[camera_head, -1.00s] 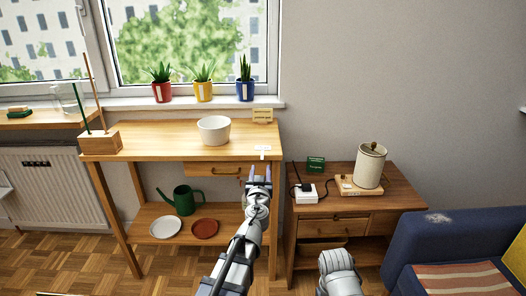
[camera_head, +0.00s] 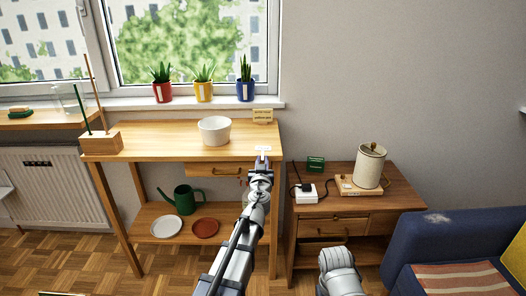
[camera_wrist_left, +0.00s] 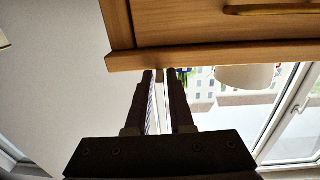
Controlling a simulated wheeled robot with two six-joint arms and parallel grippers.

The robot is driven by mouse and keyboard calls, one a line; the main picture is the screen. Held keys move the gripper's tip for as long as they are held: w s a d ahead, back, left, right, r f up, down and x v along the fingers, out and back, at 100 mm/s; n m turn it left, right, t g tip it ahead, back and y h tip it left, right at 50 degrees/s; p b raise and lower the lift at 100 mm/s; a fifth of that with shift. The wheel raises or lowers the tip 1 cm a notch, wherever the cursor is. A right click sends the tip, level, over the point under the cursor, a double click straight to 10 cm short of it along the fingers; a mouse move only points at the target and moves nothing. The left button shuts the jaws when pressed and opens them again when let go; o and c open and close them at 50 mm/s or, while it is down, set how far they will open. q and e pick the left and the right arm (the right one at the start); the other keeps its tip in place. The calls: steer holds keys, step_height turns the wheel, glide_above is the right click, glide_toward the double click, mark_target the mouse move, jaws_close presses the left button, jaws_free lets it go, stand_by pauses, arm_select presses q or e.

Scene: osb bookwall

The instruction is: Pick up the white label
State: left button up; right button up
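In the left wrist view the fingers (camera_wrist_left: 160,78) are close together just under the table edge, with a narrow gap and a small brownish piece between the tips. I see no clear contact with it. My right gripper is out of view; only part of that arm shows.
The wooden table (camera_head: 150,140) carries a white bowl (camera_head: 214,130) and a wooden block (camera_head: 100,143) with sticks. A lower side table (camera_head: 390,197) with a kettle (camera_head: 369,165) is at the right.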

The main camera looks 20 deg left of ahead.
arm_select(q)
jaws_close()
steer(key=shift+r, duration=0.1)
stand_by(0.3)
step_height(320, 180, up, 10)
steer(key=p, duration=1)
